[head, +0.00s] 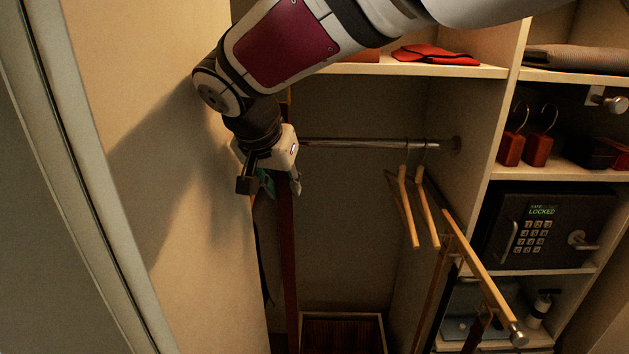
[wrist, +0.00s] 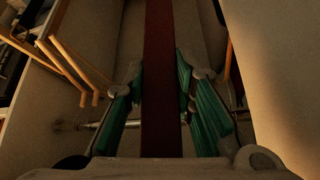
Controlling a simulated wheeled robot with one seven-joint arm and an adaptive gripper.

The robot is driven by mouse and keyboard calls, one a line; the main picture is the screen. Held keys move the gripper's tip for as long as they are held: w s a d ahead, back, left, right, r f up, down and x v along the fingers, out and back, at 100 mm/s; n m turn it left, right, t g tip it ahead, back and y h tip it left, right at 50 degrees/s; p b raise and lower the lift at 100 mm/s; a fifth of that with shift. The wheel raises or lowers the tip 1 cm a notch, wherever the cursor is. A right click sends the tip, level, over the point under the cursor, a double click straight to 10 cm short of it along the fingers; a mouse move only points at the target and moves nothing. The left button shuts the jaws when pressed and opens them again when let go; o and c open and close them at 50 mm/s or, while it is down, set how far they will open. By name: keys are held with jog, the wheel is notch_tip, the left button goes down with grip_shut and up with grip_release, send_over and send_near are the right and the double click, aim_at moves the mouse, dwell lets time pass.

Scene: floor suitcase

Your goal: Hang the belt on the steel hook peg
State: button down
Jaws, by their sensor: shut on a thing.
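My gripper (head: 278,184) is at the left side of the open closet, beside the tan side panel. It is shut on a dark red strap, which I take to be the belt (head: 291,250); the strap hangs down long and nearly straight. In the wrist view the belt (wrist: 162,75) runs between the green fingers of my gripper (wrist: 161,88). A steel peg (head: 608,102) on a pale plate sticks out below the upper right shelf, well to the right of my gripper. I cannot tell for sure that it is the hook peg.
A steel rail (head: 370,143) with wooden hangers (head: 407,207) crosses the closet behind my gripper. A wooden bar (head: 480,265) with a steel end juts forward at the right. A safe (head: 540,232) and red blocks (head: 511,149) stand on the right shelves.

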jog(key=shift+w+f, duration=0.1)
jog(key=shift+w, duration=0.9)
jog(key=w+f+b, duration=0.1)
jog(key=w+b, duration=0.3)
jog(key=w, duration=0.3)
jog(key=shift+w+a+f, duration=0.2)
jog(key=shift+w+f, duration=0.05)
jog(key=shift+w, duration=0.05)
dwell(0.6)
jog(key=c, duration=1.3)
grip_release()
jog(key=shift+r, duration=0.1)
